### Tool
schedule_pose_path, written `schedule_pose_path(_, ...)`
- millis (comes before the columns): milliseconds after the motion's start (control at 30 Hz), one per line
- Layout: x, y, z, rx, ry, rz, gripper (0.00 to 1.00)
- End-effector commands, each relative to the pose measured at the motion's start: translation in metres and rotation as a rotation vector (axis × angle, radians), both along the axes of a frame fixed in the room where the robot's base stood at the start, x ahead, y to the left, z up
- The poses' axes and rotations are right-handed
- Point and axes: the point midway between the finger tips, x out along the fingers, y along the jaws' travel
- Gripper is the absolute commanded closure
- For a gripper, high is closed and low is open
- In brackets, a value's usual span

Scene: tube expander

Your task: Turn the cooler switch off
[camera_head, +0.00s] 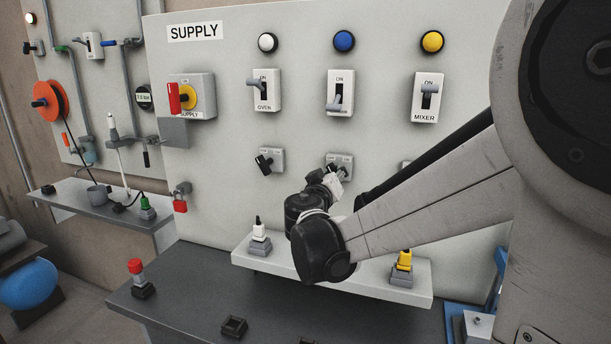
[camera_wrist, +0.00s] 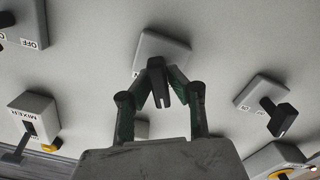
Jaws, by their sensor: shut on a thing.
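The middle lever switch (camera_head: 340,92) on the panel, under the blue lamp, has its lever down; the lever hides any name below it, so I cannot read "cooler". Below it is a grey rotary switch (camera_head: 346,160). My gripper (camera_head: 333,180) is at this rotary switch. In the wrist view, my gripper (camera_wrist: 159,84) has its two fingers on either side of the black knob (camera_wrist: 157,70) and is shut on it. The knob's grey box (camera_wrist: 168,44) shows behind the fingers, and its labels are mostly hidden.
OVEN (camera_head: 266,90) and MIXER (camera_head: 426,97) lever switches flank the middle one, levers up. Another rotary switch (camera_head: 270,161) is left of my gripper. A shelf (camera_head: 270,261) with coloured plugs juts out below. A red-handled SUPPLY switch (camera_head: 190,97) is at left.

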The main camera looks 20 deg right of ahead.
Motion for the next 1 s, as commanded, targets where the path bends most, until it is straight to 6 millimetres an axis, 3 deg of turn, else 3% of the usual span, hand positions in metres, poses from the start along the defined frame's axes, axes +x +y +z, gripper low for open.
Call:
schedule_pose_path(533,-0.0003,0.0001,-0.0005,-0.02,0.019,0.0,1.0)
schedule_pose_path(567,-0.0003,0.0001,-0.0005,-0.02,0.019,0.0,0.84)
schedule_pose_path(700,-0.0002,0.0001,-0.0004,-0.02,0.019,0.0,0.67)
schedule_pose_path(1000,-0.0016,0.0019,-0.0001,-0.02,0.018,0.0,0.67)
